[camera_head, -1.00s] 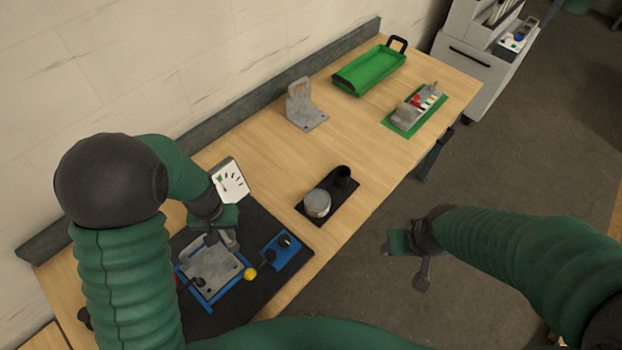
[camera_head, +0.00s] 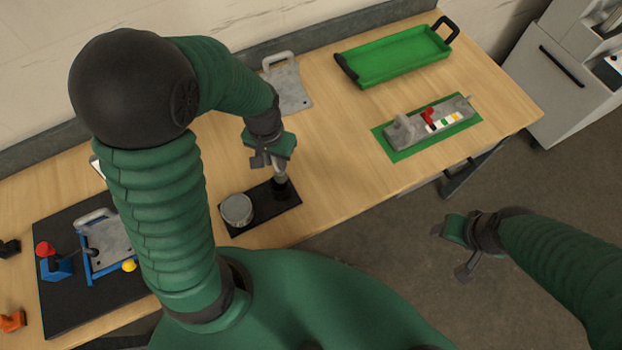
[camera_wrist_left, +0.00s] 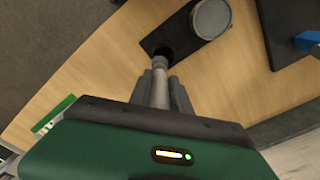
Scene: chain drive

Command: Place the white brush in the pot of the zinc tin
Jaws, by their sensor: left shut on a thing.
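My left gripper (camera_head: 277,166) is shut on the pale handle of the brush (camera_head: 281,176), above the black tray (camera_head: 262,222). The brush points down at the dark pot (camera_head: 283,192) on the tray's right part. In the left wrist view the brush (camera_wrist_left: 159,85) runs from between the fingers to the edge of the dark pot opening (camera_wrist_left: 164,51). I cannot tell whether its tip is inside. The round zinc tin (camera_head: 237,209) stands beside the pot, and also shows in the wrist view (camera_wrist_left: 211,19). My right gripper (camera_head: 456,248) is open and empty, off the table's front edge.
A green tray (camera_head: 395,58) and a grey fixture (camera_head: 430,122) on a green mat are at the right. A grey metal bracket (camera_head: 290,85) stands behind my left gripper. A black mat (camera_head: 75,290) with a blue-framed fixture is at the left. Wood between them is clear.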

